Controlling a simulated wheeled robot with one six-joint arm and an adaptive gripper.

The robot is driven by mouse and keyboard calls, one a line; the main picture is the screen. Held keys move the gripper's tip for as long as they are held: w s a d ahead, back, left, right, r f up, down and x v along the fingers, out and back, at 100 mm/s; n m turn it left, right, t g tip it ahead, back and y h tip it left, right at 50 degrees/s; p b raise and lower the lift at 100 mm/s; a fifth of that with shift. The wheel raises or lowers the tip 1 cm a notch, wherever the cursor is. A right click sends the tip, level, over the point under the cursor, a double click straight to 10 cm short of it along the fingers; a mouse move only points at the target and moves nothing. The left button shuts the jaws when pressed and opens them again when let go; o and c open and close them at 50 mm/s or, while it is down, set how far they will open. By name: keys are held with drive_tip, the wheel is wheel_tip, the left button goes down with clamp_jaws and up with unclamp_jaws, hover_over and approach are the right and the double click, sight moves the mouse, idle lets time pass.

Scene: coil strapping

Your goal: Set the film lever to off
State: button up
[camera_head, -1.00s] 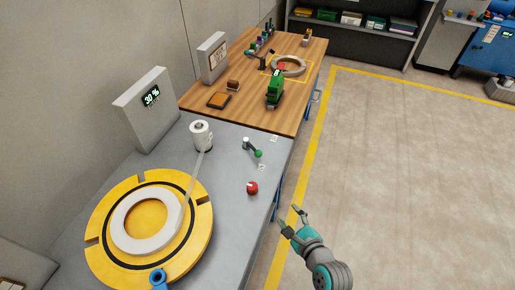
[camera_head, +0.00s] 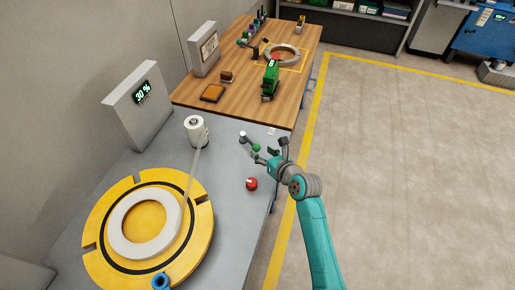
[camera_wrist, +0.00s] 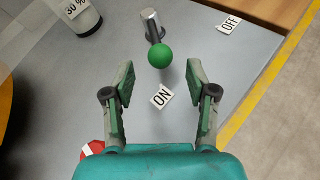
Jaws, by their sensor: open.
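The film lever is a grey metal lever with a green ball knob (camera_wrist: 160,55), in front of my gripper in the wrist view. Its knob (camera_head: 256,148) also shows in the head view. The knob lies towards the "ON" label (camera_wrist: 161,97); the "OFF" label (camera_wrist: 230,24) is farther right and beyond. My gripper (camera_wrist: 163,82) is open and empty, its two fingers apart on either side of the line to the knob. The knob is just beyond the fingertips. In the head view my gripper (camera_head: 268,156) is over the grey table's right edge.
A red knob (camera_head: 251,184) sits on the grey table (camera_head: 226,222) near my gripper. A white film roll (camera_head: 196,130) stands left of the lever, and a yellow turntable (camera_head: 100,245) holds a pale ring. A wooden table (camera_head: 235,102) adjoins behind. The floor at right is clear.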

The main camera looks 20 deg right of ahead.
sight(258, 149)
drive_tip(key=shift+x, duration=2.15)
clamp_jaws()
